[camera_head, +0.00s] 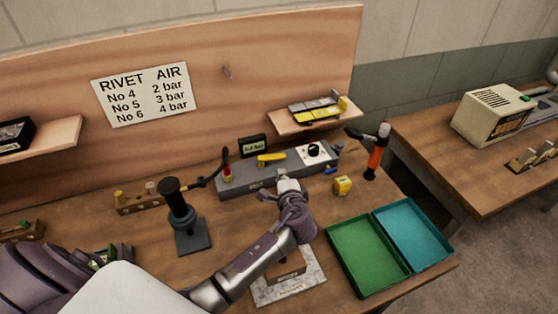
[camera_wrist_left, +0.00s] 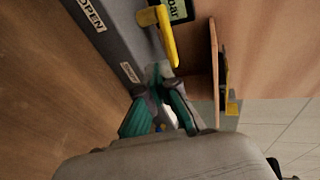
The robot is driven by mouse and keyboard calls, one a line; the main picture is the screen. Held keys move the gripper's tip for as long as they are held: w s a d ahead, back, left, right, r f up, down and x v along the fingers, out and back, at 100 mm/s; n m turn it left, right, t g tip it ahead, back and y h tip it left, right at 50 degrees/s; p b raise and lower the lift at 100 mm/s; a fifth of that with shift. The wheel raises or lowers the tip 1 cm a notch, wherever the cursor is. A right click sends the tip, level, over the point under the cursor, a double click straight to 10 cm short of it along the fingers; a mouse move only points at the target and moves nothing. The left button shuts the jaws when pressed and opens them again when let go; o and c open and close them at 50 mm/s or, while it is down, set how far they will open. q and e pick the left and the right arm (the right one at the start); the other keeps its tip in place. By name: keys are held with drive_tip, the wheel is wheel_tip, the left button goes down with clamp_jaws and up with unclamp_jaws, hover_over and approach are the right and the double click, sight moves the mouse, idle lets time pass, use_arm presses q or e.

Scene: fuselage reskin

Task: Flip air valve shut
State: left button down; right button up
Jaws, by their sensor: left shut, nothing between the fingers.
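The air valve's yellow lever (camera_head: 271,158) lies along the top of a long grey control box (camera_head: 240,180) at the back of the bench. In the left wrist view the lever (camera_wrist_left: 169,40) runs from its pivot alongside the box, its free end towards the gripper. An OPEN label (camera_wrist_left: 92,13) is on the box's front face, with a second, unreadable label (camera_wrist_left: 130,72) nearer my fingers. My left gripper (camera_head: 288,184) is shut and empty at the box's front. Its green fingertips (camera_wrist_left: 158,88) are apart from the lever. My right gripper is not in view.
A small display (camera_head: 253,146) stands behind the box, and a black knob (camera_head: 314,150) is on its right part. A black stand (camera_head: 190,220) is left of my arm.

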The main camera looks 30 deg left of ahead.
sight(278, 157)
use_arm(q)
drive_tip(key=w+a, duration=0.1)
drive_tip(key=w+a+p, duration=0.1)
drive_tip(key=w, duration=0.1)
drive_tip(key=shift+w+a+f, duration=0.1)
drive_tip(key=shift+w+a, duration=0.1)
drive_tip(key=shift+a, duration=0.1)
drive_tip(key=shift+w+a+f, duration=0.1)
drive_tip(key=shift+w+a, duration=0.15)
drive_tip(key=shift+w, duration=0.1)
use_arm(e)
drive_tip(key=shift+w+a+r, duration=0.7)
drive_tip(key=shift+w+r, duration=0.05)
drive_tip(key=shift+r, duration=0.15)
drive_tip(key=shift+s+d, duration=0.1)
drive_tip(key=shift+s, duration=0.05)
use_arm(q)
drive_tip(key=shift+w+f, duration=0.1)
drive_tip(key=shift+w+a+f+n+g+y+b, duration=0.2)
drive_tip(key=shift+w+n+g+y+b, duration=0.3)
drive_tip(key=shift+b, duration=0.6)
drive_tip(key=shift+w+a+r+b, duration=0.15)
drive_tip(key=shift+w+b, duration=0.1)
drive_tip(key=shift+b, duration=0.1)
drive_tip(key=shift+r, duration=0.35)
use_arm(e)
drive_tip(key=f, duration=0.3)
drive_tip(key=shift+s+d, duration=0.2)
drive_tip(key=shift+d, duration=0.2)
